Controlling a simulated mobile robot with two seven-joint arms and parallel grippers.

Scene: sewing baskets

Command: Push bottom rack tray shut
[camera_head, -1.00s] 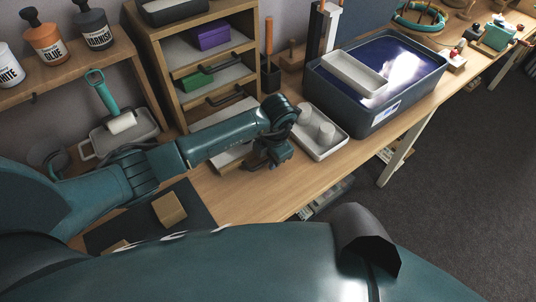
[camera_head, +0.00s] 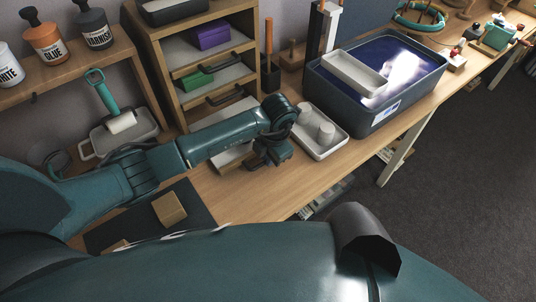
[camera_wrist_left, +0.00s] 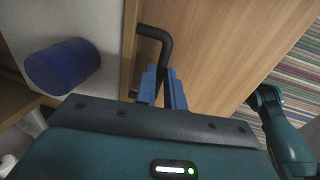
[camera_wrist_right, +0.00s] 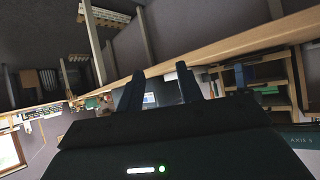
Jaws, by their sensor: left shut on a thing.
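The wooden rack (camera_head: 165,75) stands on the workbench with several trays in it. The bottom tray (camera_head: 234,156) sticks out of the rack, with its pale floor partly hidden by my left arm. In the left wrist view its wooden front edge (camera_wrist_left: 129,48) and black bar handle (camera_wrist_left: 160,38) show, and a blue cylinder (camera_wrist_left: 62,66) lies in it. My left gripper (camera_head: 266,158) is at the tray's front. Its blue fingers (camera_wrist_left: 163,80) are closed about the handle. My right gripper (camera_wrist_right: 159,84) has its fingers apart with nothing between them, away from the rack.
Right of the left gripper, a white tray (camera_head: 307,145) holds pale cylinders. A dark blue tub (camera_head: 340,112) stands beyond it. A dark mat (camera_head: 195,205) with a tan block (camera_head: 169,208) lies in front. Paint jars (camera_head: 45,42) stand on a shelf at left.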

